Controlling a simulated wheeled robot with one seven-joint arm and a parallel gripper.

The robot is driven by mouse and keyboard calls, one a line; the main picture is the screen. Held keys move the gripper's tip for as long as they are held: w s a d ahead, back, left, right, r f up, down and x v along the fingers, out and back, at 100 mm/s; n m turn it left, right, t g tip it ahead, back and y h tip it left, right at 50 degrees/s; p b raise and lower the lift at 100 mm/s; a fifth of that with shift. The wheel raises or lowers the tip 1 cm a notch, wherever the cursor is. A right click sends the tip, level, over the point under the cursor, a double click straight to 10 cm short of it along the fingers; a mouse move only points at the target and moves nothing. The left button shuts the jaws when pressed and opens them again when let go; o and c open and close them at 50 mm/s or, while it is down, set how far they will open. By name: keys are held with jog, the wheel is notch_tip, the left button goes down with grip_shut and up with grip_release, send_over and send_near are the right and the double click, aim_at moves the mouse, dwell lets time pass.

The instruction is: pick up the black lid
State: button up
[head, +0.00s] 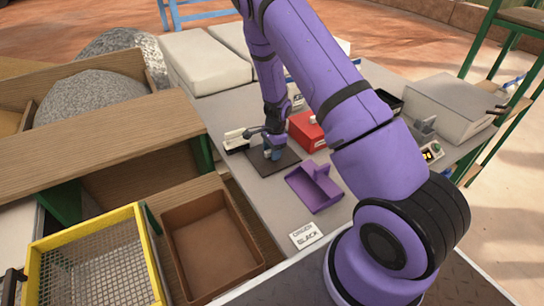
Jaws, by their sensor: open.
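My gripper (269,150) is open and points down, just above or on a flat dark square plate (288,162) on the grey table. A small blue part shows at the gripper's tip, and I cannot tell whether it belongs to the gripper. A black open box or tray (390,100) lies at the right behind my arm, partly hidden. A white piece with a black lower part (236,141) is just left of the gripper. I cannot tell for certain which dark thing is the black lid.
A red box (307,131) is close right of the gripper. A purple tray (312,196) and a card reading "ORDER BLACK" (305,236) lie nearer. A brown bin (212,244) and a yellow-rimmed mesh basket (95,262) are front left. A grey box (450,104) stands at right.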

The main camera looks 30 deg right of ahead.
grip_shut()
